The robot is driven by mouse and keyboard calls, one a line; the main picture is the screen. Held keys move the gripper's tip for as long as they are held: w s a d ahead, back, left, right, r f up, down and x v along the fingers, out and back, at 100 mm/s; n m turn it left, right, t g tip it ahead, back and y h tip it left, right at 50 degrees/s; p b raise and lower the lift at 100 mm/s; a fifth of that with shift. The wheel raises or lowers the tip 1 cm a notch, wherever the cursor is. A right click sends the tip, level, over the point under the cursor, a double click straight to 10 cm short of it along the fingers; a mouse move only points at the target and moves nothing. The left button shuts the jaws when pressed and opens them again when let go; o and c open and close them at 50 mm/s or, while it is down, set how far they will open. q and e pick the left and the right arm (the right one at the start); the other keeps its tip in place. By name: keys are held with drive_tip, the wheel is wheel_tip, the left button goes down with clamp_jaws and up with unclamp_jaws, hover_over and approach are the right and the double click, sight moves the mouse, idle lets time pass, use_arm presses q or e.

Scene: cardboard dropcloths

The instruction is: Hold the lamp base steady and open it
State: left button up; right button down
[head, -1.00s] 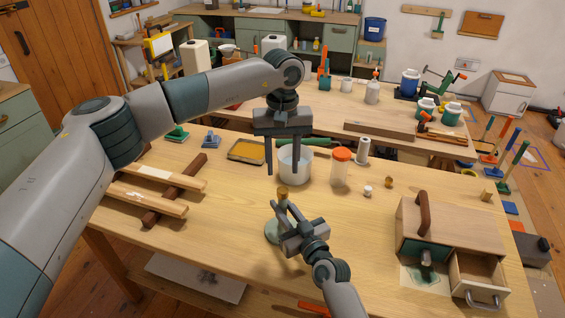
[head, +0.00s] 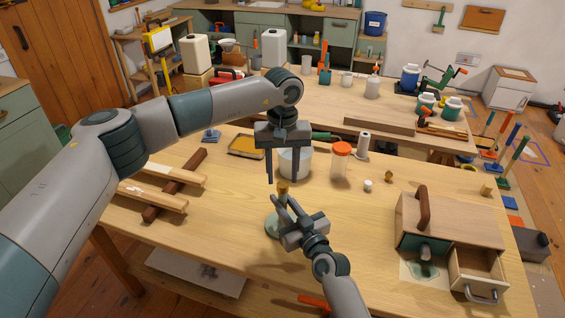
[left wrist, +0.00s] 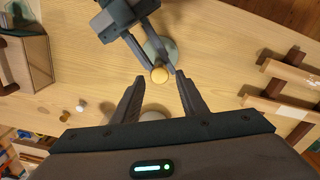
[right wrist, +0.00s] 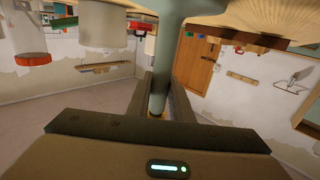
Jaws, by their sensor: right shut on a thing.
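The lamp base has a grey-green round foot (head: 272,226) on the wooden table and a thin stem with a golden-tan cap (head: 283,187) on top. It stands upright. My right gripper (head: 282,204) is shut on the stem below the cap; the stem (right wrist: 160,70) also runs between its fingers in the right wrist view. My left gripper (head: 282,180) is open and empty, pointing down above the lamp base. In the left wrist view the cap (left wrist: 160,75) shows near the gap between the left fingertips, apart from both.
A translucent tub (head: 296,163) stands just behind the left gripper, and an orange-lidded jar (head: 340,162) is right of it. Wooden slats (head: 152,199) lie at left. A wooden box with an open drawer (head: 478,270) stands at right. The table between lamp and box is clear.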

sight(283, 187)
use_arm(q)
drive_tip(key=shift+f, duration=1.4)
clamp_jaws()
